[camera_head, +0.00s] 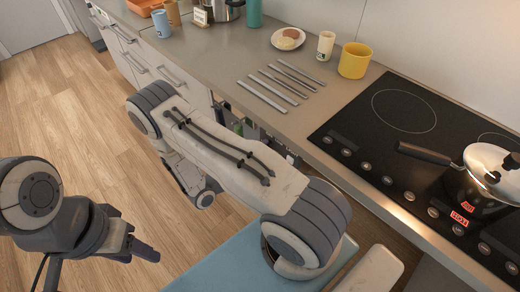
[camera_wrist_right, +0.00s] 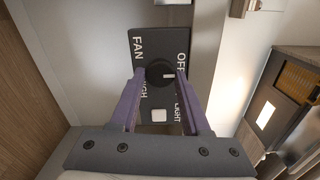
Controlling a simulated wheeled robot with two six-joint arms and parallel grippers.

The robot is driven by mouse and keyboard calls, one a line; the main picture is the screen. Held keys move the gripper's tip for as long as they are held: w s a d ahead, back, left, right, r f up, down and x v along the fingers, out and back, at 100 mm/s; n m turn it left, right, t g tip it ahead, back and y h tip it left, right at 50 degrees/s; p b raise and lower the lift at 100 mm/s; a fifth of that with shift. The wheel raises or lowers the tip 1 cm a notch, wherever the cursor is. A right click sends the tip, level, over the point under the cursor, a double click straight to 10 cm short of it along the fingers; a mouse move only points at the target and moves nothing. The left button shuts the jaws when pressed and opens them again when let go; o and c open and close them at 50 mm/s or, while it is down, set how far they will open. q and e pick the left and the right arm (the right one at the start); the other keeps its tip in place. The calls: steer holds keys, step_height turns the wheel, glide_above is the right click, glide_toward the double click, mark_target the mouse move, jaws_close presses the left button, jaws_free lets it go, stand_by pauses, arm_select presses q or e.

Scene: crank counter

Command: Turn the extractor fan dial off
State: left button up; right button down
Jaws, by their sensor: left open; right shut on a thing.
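The fan panel (camera_wrist_right: 150,42) is a dark plate in the right wrist view, lettered FAN, OFF, HIGH and LIGHT. The round black dial (camera_wrist_right: 158,70) sits on it between the purple fingertips. A short white mark on the dial points toward the right of the picture, just below the OFF lettering. My right gripper (camera_wrist_right: 160,76) is shut on the dial, one finger on each side. In the head view the right arm crosses the middle and hides the panel and dial. My left gripper (camera_head: 146,252) is open and empty over the floor at lower left.
A pale square button (camera_wrist_right: 158,115) sits low on the panel. On the counter (camera_head: 225,65) lie several metal utensils (camera_head: 280,84), a yellow pot (camera_head: 355,60) and a plate (camera_head: 288,38). A lidded pan (camera_head: 478,188) stands on the black hob (camera_head: 370,130). The wooden floor at left is clear.

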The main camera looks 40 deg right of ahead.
steer(key=shift+c, duration=1.9)
jaws_free()
steer(key=shift+a, duration=0.1)
steer(key=a+b, duration=0.2)
steer(key=a, duration=0.8)
steer(key=shift+s+a, duration=0.15)
steer(key=shift+s, duration=0.25)
